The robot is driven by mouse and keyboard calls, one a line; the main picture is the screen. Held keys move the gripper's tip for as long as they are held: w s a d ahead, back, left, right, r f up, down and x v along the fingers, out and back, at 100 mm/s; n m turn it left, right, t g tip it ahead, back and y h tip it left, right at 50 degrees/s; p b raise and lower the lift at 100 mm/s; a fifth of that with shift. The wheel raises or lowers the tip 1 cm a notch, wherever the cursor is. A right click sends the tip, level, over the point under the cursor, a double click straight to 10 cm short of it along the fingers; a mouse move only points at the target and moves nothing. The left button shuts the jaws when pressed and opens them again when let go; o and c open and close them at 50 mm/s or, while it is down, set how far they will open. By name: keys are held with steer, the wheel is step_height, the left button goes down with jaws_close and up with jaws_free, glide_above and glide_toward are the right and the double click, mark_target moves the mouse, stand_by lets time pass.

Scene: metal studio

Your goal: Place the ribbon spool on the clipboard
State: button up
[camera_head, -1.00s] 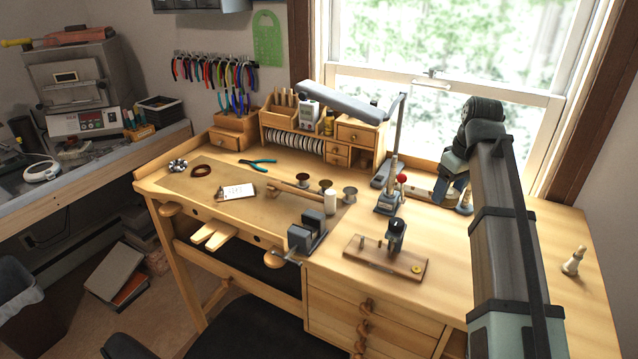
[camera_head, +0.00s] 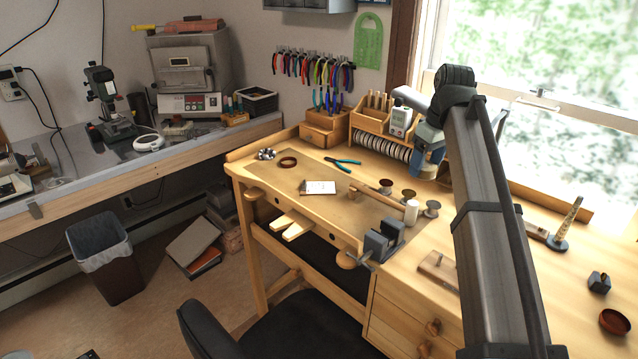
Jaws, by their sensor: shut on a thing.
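The clipboard (camera_head: 321,188) looks like a small board with white paper, lying flat on the bench mat. Three small spools stand to its right: a dark red one (camera_head: 385,186), a brown one (camera_head: 408,195) and a grey one (camera_head: 432,208). I cannot tell whether one of these is the ribbon spool. My gripper (camera_head: 428,171) points down at the right of the clipboard, in front of the wooden organizer. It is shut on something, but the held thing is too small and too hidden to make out. Nothing lies on the clipboard beyond its paper.
A grey vise (camera_head: 384,241) is at the bench's front edge. Blue pliers (camera_head: 343,163) and a brown ring (camera_head: 288,162) lie behind the clipboard. The mat (camera_head: 270,183) around the clipboard is mostly bare.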

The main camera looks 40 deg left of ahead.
steer(key=s+a+f+n, duration=0.1)
steer(key=a+f+n, duration=0.1)
steer(key=a, duration=1.4)
glide_above(318, 187)
step_height(318, 187, down, 4)
steer(key=shift+n, duration=0.4)
steer(key=shift+d+f, duration=0.2)
steer(key=shift+f, duration=4.4)
steer(key=o, duration=1)
steer(key=shift+f, duration=0.1)
steer(key=shift+o, duration=0.2)
step_height(318, 187, up, 12)
steer(key=d, duration=0.1)
steer(key=shift+d, duration=0.4)
